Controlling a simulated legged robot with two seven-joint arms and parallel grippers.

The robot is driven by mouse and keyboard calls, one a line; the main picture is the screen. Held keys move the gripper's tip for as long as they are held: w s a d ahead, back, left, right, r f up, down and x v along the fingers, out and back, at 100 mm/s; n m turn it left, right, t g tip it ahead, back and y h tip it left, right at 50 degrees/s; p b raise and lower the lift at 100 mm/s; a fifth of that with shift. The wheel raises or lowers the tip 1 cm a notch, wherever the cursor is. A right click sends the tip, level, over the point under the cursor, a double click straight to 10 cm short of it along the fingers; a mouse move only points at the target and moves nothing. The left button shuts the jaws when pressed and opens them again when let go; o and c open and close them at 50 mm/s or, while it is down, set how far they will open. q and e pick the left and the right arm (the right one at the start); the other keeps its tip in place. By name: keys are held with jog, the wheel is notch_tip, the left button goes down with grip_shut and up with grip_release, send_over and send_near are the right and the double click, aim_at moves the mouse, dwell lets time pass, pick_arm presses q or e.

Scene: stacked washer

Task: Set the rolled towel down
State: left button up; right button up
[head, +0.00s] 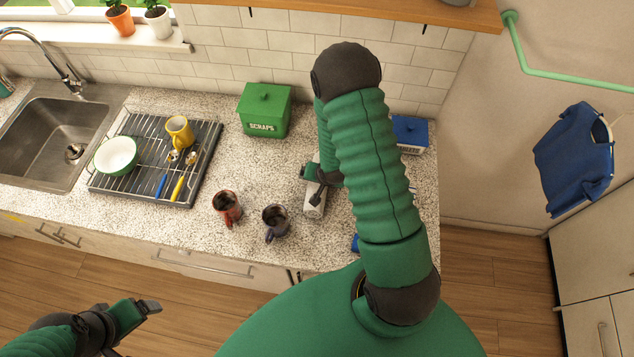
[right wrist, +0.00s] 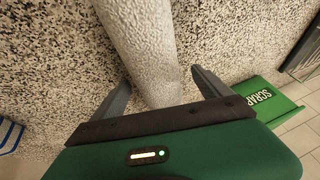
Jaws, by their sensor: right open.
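The rolled towel is a pale, rough-textured roll lying on the speckled counter (head: 265,180). In the head view the towel (head: 314,208) is partly hidden by my right arm and gripper. In the right wrist view the towel (right wrist: 144,40) runs between the two fingers of my right gripper (right wrist: 160,82), which stand apart on either side of it. In the head view my right gripper (head: 320,185) is over the towel, low at the counter. My left gripper (head: 145,308) is at the lower left, in front of the counter and away from the towel; its finger gap is unclear.
A red mug (head: 227,207) and a dark mug (head: 275,221) stand left of the towel. A green SCRAPS box (head: 265,109) and a blue box (head: 410,132) stand at the back. A dish rack (head: 203,160) holds dishes beside the sink (head: 50,135).

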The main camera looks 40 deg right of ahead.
jog(key=shift+s, duration=0.1)
jog(key=c, duration=1.7)
jog(key=shift+r, duration=0.15)
